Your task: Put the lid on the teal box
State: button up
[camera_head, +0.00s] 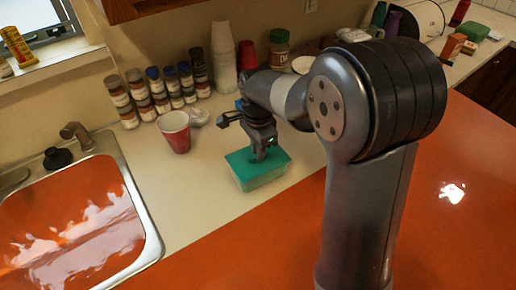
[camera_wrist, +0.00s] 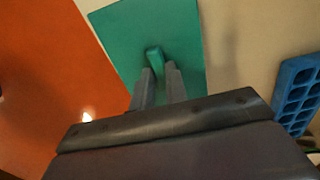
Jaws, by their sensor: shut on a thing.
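The teal lid (camera_head: 277,158) is a flat panel level with the top of the lighter teal box (camera_head: 262,180) on the counter. In the wrist view the lid (camera_wrist: 185,25) shows a raised handle (camera_wrist: 153,57). My gripper (camera_head: 258,156) points down over the lid, and its fingers (camera_wrist: 158,82) are shut on that handle. The lid's edges look roughly lined up with the box walls. I cannot tell whether the lid rests on the rim or hangs just over it. The wrist view does not show the box walls.
A red cup (camera_head: 175,132) stands left of the box. Several spice jars (camera_head: 160,90) line the wall behind. A blue holed tray (camera_wrist: 297,95) lies beside the lid in the wrist view. The sink (camera_head: 150,235) is at left; the counter in front of the box is clear.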

jog(key=o, duration=0.8)
jog(key=shift+o, duration=0.2)
jog(key=shift+r, duration=0.1)
notch_tip(320, 180, up, 8)
jog(key=p, duration=0.6)
dwell(0.5)
jog(key=shift+f, duration=0.2)
notch_tip(320, 180, down, 7)
jog(key=b, duration=0.5)
jog(key=shift+r, duration=0.15)
dwell(0.3)
